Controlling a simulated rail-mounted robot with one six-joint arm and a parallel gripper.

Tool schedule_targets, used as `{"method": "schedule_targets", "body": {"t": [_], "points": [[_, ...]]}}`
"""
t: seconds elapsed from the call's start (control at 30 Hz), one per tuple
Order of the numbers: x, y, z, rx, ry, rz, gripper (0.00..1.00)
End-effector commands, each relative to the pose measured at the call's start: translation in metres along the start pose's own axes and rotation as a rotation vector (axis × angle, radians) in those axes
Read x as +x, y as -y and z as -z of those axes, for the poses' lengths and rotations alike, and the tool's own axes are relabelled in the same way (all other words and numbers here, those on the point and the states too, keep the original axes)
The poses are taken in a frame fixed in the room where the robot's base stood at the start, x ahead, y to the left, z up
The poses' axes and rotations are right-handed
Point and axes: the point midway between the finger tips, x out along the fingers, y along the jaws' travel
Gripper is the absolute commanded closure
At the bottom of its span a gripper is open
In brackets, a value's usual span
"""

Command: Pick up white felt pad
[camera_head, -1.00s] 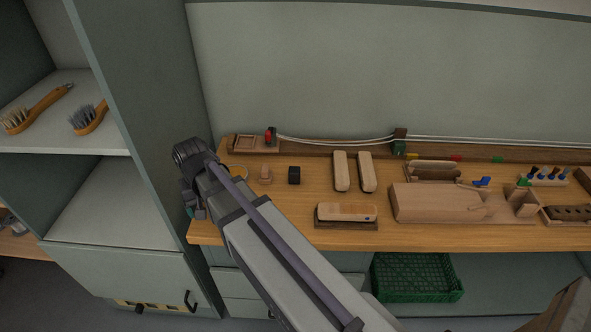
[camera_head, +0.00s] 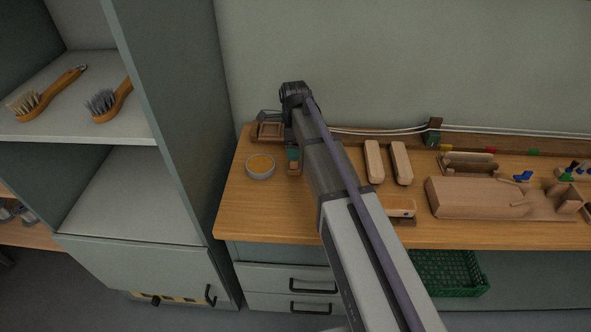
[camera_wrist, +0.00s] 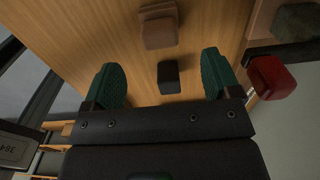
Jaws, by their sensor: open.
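I cannot make out a white felt pad in either current view. My gripper (camera_wrist: 163,80) is open and empty, its two green fingers spread above the wooden worktop (camera_wrist: 70,30). In the wrist view a small black block (camera_wrist: 168,77) shows between the fingertips, apart from both. A brown wooden block (camera_wrist: 159,28) lies beyond it. In the head view my gripper (camera_head: 293,154) is over the back left of the worktop, and my arm hides part of the surface.
A round tin with orange contents (camera_head: 261,165) stands left of my gripper. A small wooden frame (camera_head: 268,131) is behind. A red part (camera_wrist: 271,77) lies right of the fingers in the wrist view. Two pale wooden blocks (camera_head: 374,161) are to the right. The front left worktop is clear.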

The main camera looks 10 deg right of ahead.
Motion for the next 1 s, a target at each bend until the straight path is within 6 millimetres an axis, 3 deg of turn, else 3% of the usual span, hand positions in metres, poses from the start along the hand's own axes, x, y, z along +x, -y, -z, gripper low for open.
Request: {"method": "schedule_targets", "body": {"t": [0.03,0.07,0.3,0.6,0.83,1.0], "points": [[0.023,0.0,0.0,0.0,0.0,0.0,0.17],[0.029,0.0,0.0,-0.001,0.0,0.0,0.17],[0.035,0.0,0.0,-0.002,0.0,0.0,0.17],[0.087,-0.001,-0.002,-0.002,0.0,0.0,0.17],[0.082,-0.001,-0.002,-0.002,0.0,0.0,0.17],[0.082,0.0,-0.002,-0.002,0.0,0.0,0.33]]}}
